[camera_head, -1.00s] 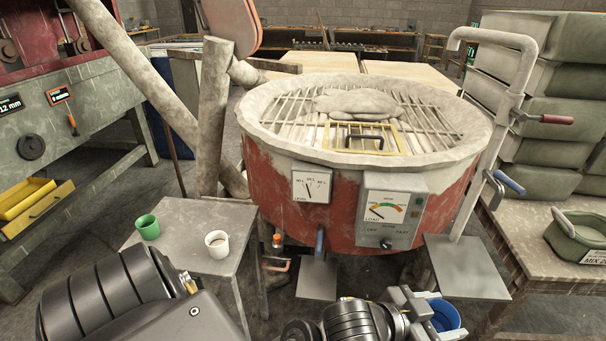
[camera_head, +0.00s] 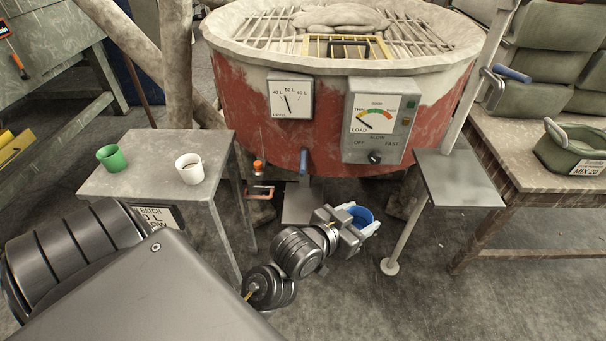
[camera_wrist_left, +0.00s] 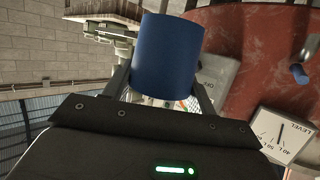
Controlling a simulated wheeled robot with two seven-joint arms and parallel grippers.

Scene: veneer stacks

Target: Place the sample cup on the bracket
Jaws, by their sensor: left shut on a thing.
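A blue cup (camera_head: 361,214) is held in my left gripper (camera_head: 363,224), low in front of the red tank and below its load dial. In the left wrist view the blue cup (camera_wrist_left: 167,56) sits between the two fingers, which are shut on it. A flat grey bracket plate (camera_head: 458,180) on a thin post stands to the right of the cup, apart from it, and its top is bare. My right gripper is not in view.
The red tank (camera_head: 250,110) with a grid top fills the back. A lower grey plate (camera_head: 300,204) juts out at its foot beside a blue-handled lever (camera_head: 304,163). The small grey table (camera_head: 145,186) is at left. A bench (camera_head: 500,145) with a green tub stands at right.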

